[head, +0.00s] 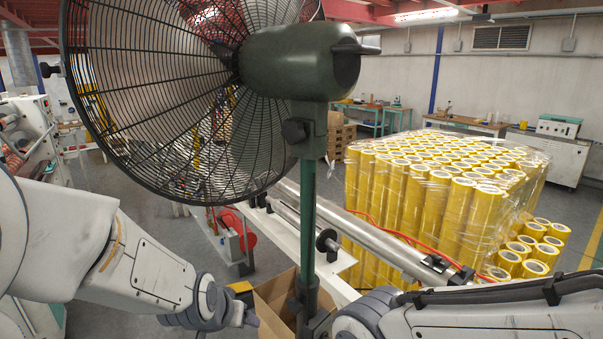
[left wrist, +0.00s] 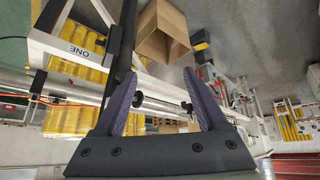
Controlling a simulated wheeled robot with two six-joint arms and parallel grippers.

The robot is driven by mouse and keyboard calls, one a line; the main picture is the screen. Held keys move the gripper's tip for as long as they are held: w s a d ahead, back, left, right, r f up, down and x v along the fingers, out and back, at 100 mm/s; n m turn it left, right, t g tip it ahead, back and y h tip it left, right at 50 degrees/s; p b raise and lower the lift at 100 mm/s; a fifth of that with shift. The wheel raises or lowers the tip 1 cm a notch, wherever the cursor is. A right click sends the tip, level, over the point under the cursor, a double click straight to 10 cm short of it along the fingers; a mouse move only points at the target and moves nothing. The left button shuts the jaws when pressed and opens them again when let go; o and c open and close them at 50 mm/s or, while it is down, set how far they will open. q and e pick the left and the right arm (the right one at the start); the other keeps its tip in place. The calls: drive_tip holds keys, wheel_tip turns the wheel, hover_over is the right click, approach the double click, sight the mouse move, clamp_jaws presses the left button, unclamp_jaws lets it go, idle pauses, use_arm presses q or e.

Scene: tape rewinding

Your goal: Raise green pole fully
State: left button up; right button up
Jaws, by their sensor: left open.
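A large fan stands close in front of me in the head view, with a dark green motor housing (head: 300,62). Its upright green pole (head: 308,215) runs down from the housing to a dark lower tube with a collar (head: 306,300) near the bottom edge. My left gripper (head: 248,318) is left of the lower tube and apart from it. In the left wrist view its fingers (left wrist: 163,92) are spread, with nothing held between them. A dark bar (left wrist: 122,45) runs behind the left finger; I cannot tell if it is the pole. My right gripper is below the frame.
The wire fan guard (head: 165,130) fills the upper left. An open cardboard box (head: 275,305) is on the floor behind the pole, also in the left wrist view (left wrist: 150,42). A metal roller (head: 375,245) and wrapped yellow rolls (head: 420,205) stand behind, right.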

use_arm(q)
drive_tip(key=s+a+f+n+g+y, duration=0.1)
drive_tip(key=s+a+f+g, duration=0.4)
drive_tip(key=s, duration=0.4)
drive_tip(key=s+d+r+m+b, duration=0.1)
drive_tip(key=s+d+m, duration=0.1)
drive_tip(key=s+d, duration=0.2)
drive_tip(key=s+d+r+m+g, duration=0.1)
drive_tip(key=s+d+r+m, duration=0.1)
drive_tip(key=s+d, duration=0.2)
drive_tip(key=s+d+r+m+h+b, duration=0.1)
drive_tip(key=s+d+m, duration=0.2)
drive_tip(key=s+d, duration=0.2)
drive_tip(key=shift+s+r+g+b, duration=0.15)
drive_tip(key=shift+r+g+b, duration=0.1)
drive_tip(key=shift+g+b, duration=0.15)
use_arm(e)
wheel_tip(320, 180, down, 3)
drive_tip(key=shift+r, duration=0.15)
use_arm(q)
drive_tip(key=shift+c, duration=0.3)
use_arm(e)
drive_tip(key=shift+c, duration=0.3)
idle(1.4)
